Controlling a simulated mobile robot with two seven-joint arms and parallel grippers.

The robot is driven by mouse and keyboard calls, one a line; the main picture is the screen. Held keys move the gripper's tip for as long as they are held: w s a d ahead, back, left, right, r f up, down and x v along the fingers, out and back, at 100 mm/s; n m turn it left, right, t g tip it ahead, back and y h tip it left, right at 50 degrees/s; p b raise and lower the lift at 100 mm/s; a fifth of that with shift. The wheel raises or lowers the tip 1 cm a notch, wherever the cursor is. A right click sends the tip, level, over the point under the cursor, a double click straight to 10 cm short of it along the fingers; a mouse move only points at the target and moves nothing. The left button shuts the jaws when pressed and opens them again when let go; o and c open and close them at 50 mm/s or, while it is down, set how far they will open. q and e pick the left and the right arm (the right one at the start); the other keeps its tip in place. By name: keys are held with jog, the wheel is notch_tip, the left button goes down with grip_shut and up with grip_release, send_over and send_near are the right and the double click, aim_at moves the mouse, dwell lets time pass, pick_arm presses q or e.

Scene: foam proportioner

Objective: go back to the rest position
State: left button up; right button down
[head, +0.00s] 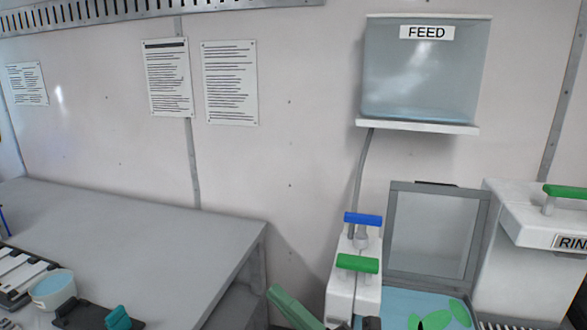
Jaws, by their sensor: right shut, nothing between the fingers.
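Only a small dark tip of my right gripper (421,325) shows, at the bottom edge of the head view, in front of the blue basin. It is shut and empty; most of it is cut off by the frame. My left gripper is not in view.
A grey table (150,220) fills the left, with a pale blue tub (53,291) and a black tray (82,317). White valve posts with blue (363,219) and green handles (357,263) stand left of the blue basin (398,304). The FEED tank (425,75) hangs above.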

jog(key=d+f+m+t+h, duration=0.1)
jog(key=d+f+m+h, duration=0.35)
jog(key=f+m, duration=0.25)
jog(key=d+f+m+t+h, duration=0.2)
jog(key=d+f+m+h, duration=0.1)
jog(key=f+m+h, duration=0.4)
jog(key=d+f+m+t+h, duration=0.1)
jog(key=d+f+m+h, duration=0.2)
jog(key=f+m, duration=0.4)
jog(key=s+d+f+m+g+h, duration=0.2)
jog(key=s+d+f+m+g, duration=0.1)
jog(key=s+f, duration=0.5)
jog(key=s+d+f+m+g+h, duration=0.2)
jog(key=s+d+f+m+g, duration=0.2)
jog(key=s+f, duration=0.4)
notch_tip(320, 180, down, 2)
jog(key=shift+s+d+f+h, duration=0.2)
jog(key=shift+s+d+h, duration=0.1)
jog(key=shift+d+h, duration=0.05)
